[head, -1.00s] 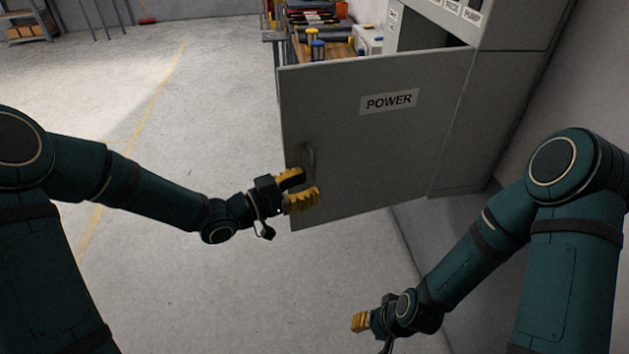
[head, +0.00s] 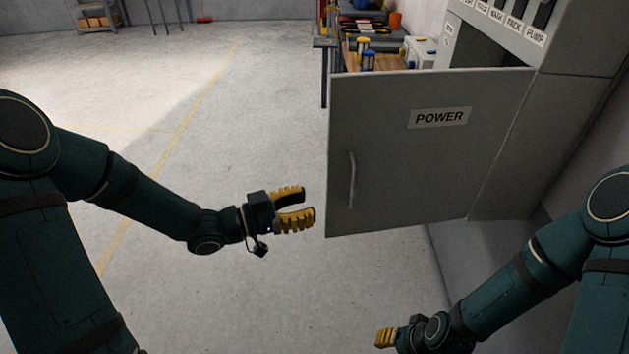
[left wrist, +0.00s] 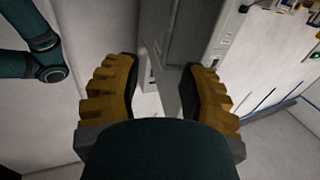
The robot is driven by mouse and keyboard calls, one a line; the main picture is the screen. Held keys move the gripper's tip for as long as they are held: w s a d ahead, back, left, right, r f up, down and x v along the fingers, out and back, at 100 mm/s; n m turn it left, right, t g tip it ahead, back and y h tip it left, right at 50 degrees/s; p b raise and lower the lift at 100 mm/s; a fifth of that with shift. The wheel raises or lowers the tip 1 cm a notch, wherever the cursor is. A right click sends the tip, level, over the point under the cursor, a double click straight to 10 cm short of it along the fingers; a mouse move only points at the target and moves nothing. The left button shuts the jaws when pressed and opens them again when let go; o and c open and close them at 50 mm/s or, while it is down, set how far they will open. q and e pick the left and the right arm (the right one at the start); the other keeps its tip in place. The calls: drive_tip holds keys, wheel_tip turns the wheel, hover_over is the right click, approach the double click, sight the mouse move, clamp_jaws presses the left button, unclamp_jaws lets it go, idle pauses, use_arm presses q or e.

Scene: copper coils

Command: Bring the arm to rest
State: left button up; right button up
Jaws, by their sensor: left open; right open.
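My left gripper (head: 304,207) is open and empty, with yellow ridged fingers. In the head view it hovers over the floor just left of the grey cabinet door, apart from it. In the left wrist view its two fingers (left wrist: 158,95) stand apart with nothing between them. My right gripper (head: 384,338) is low at the bottom of the head view, below the door; its yellow fingers are small there and hold nothing that I can see.
The grey door (head: 420,165) marked POWER stands open, its metal handle (head: 352,180) near its left edge. The cabinet (head: 560,110) has labelled switches at the top. A workbench (head: 360,47) with tools stands behind. The floor (head: 200,110) on the left is clear.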

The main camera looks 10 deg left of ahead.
use_arm(q)
drive_tip(key=shift+f, duration=0.1)
wheel_tip(320, 180, down, 14)
drive_tip(key=d+r+n+y, duration=0.1)
drive_tip(key=d+n+y, duration=0.1)
drive_tip(key=n+y, duration=0.55)
drive_tip(key=s+d+f+n+g+y, duration=0.2)
drive_tip(key=s+f+n+g, duration=0.3)
drive_tip(key=s+f+g, duration=0.3)
drive_tip(key=s+f+y, duration=0.1)
drive_tip(key=s+f, duration=0.3)
drive_tip(key=f, duration=0.2)
drive_tip(key=shift+s+g, duration=0.3)
drive_tip(key=shift+s, duration=0.05)
drive_tip(key=shift+d+f, duration=0.1)
drive_tip(key=shift+d, duration=0.05)
